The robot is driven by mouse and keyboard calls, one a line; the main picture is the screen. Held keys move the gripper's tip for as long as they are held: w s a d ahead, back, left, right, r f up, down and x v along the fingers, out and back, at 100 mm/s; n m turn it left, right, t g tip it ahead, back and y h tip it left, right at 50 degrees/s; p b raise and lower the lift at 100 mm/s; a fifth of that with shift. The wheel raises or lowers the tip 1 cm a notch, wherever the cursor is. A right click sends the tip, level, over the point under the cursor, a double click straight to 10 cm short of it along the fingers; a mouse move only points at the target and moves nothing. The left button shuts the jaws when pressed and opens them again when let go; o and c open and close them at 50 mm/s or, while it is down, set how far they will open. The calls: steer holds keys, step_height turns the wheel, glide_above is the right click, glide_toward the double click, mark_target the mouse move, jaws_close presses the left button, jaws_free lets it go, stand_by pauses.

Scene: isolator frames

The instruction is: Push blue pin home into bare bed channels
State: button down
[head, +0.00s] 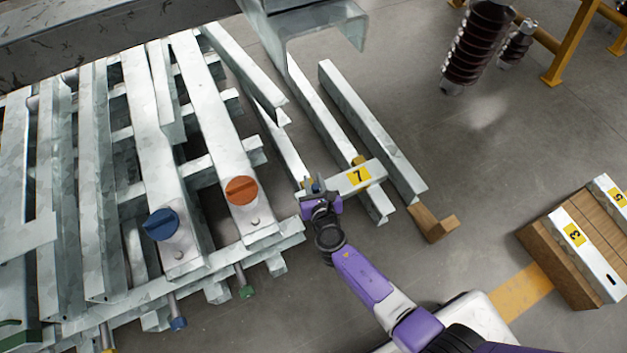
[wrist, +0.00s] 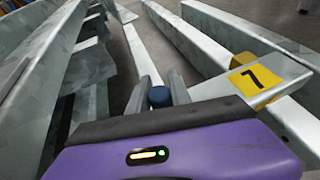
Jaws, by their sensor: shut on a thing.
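My gripper (head: 312,187) is at the left end of the light metal bar marked 7 (head: 342,183). In the wrist view its two fingers (wrist: 160,97) are shut on a dark blue round piece (wrist: 158,96), which looks like the head of the blue pin. The pin's lower part is hidden, so how deep it sits cannot be told. The bar marked 7 also shows in the wrist view (wrist: 275,82). It lies across long grey channels (head: 333,150), with a tan block (head: 358,160) beside it.
Left stands a galvanised frame (head: 205,120) with a blue knob (head: 160,223) and an orange knob (head: 241,190). Blue-ended (head: 178,323) and green-ended rods (head: 247,291) stick out below. A wooden crate (head: 545,265) with bars marked 3 and 5 is right.

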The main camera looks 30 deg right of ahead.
steer(key=shift+f+b, duration=0.45)
steer(key=shift+f, duration=0.6)
steer(key=c, duration=1.1)
jaws_free()
step_height(320, 180, up, 20)
steer(key=p, duration=1.6)
steer(key=shift+p, duration=0.3)
